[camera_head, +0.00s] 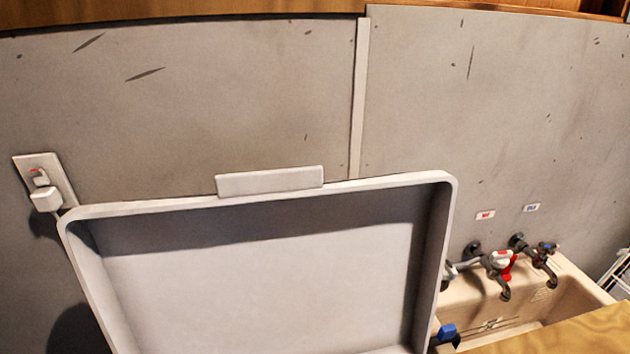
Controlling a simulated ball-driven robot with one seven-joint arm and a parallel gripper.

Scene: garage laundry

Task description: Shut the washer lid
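The washer lid (270,275) stands raised and open in the lower left and middle of the head view. It is a pale grey panel with a raised rim, and its hollow inner side faces me. A flat tab (270,182) sits on the middle of its top edge. The lid's lower edge and the washer body are cut off below the picture. My gripper is not in view.
A utility sink (570,295) with two taps, one with a red handle (503,262), is right of the lid. A wooden surface (570,335) fills the lower right corner. A grey wall (190,110) with an outlet and plug (45,190) stands behind.

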